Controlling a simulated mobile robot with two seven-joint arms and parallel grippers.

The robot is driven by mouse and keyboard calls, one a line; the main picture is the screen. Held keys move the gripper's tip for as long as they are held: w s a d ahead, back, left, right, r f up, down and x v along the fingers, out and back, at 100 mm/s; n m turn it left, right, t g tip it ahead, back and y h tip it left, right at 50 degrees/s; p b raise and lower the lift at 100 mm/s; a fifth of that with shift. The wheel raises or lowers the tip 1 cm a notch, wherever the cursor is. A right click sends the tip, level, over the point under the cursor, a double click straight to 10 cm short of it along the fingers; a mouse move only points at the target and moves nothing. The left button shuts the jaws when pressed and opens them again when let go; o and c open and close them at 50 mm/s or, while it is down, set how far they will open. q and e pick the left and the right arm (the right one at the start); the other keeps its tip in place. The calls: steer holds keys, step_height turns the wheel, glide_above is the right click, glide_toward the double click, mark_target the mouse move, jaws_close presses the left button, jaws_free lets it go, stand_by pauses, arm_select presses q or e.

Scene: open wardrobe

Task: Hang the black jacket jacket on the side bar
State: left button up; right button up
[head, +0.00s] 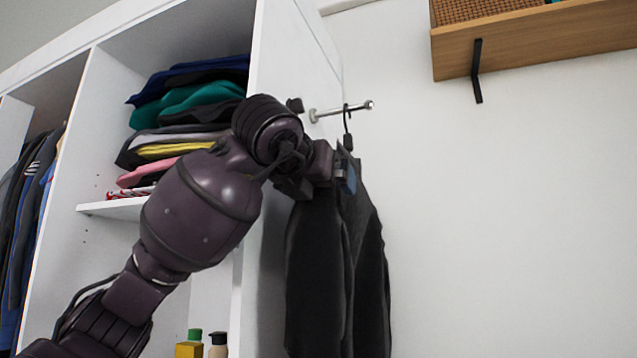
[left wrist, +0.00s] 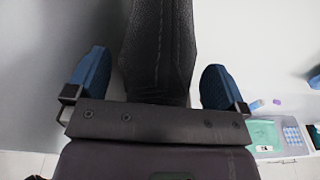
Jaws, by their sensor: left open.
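The black jacket (head: 338,270) hangs upright beside the white wardrobe's side panel. Its hanger hook (head: 347,117) is over the metal side bar (head: 342,110), close to the bar's knobbed outer end. My left gripper (head: 345,176) is at the upper part of the jacket, just below the hook. In the left wrist view the two blue fingers of my left gripper (left wrist: 152,88) are wide apart. The dark jacket cloth (left wrist: 160,45) lies between them with gaps on both sides. My left arm hides part of the jacket's top in the head view. My right gripper is not in view.
The wardrobe's side panel (head: 290,60) stands close on the left of the bar. Folded clothes (head: 180,110) fill a shelf, and bottles (head: 217,345) stand below. A wooden wall shelf (head: 540,42) with a black bracket is at the upper right. The wall between is clear.

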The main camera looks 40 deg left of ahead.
arm_select(q)
steer(key=shift+f, duration=0.1)
steer(key=v, duration=1.1)
